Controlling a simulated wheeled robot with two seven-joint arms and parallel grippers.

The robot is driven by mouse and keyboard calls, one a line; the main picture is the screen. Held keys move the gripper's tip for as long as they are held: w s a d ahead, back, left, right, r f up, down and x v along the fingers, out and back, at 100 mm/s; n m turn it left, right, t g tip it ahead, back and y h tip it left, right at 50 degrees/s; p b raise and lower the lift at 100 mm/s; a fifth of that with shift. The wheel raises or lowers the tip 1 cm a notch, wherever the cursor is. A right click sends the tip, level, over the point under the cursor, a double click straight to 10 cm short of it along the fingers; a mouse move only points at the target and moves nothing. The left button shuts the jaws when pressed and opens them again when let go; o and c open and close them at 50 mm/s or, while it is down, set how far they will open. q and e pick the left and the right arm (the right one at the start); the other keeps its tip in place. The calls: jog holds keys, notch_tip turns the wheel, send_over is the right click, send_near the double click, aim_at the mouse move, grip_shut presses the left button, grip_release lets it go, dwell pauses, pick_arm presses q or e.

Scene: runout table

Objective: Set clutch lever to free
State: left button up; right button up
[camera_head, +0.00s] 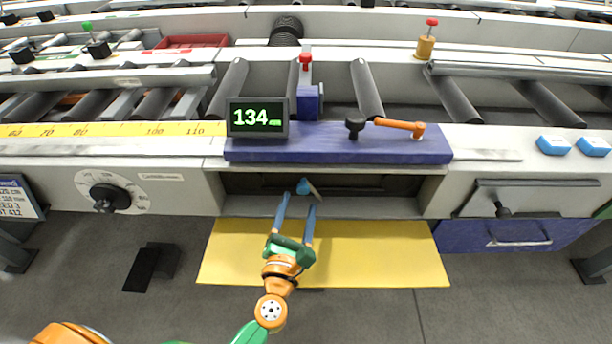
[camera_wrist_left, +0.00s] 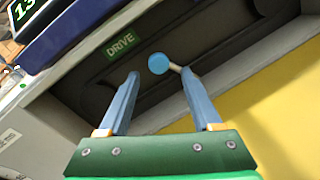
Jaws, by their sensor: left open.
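The clutch lever (camera_head: 303,186) has a round light-blue knob on a short stem and sits in the dark recess under the blue panel. The knob also shows in the left wrist view (camera_wrist_left: 158,63), near a green DRIVE label (camera_wrist_left: 121,44). No label for free can be read. My left gripper (camera_head: 299,201) is open in front of the recess. In the left wrist view its blue fingertips (camera_wrist_left: 160,73) stand either side of the knob's line, with the knob at or just beyond them. Contact cannot be told. My right gripper is not in view.
Above the recess, the blue panel (camera_head: 325,148) carries a display reading 134 (camera_head: 257,118) and an orange handle (camera_head: 400,125). The recess edges are close around the gripper. A black dial (camera_head: 110,197) is left, a grey hatch (camera_head: 540,203) right. A yellow mat (camera_head: 380,255) lies below.

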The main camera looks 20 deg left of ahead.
aim_at(302, 192)
pick_arm(q)
jog(key=w, duration=0.5)
jog(key=shift+a+r, duration=0.15)
jog(key=shift+a, duration=0.15)
grip_shut()
jog(key=shift+s, duration=0.1)
dwell(0.9)
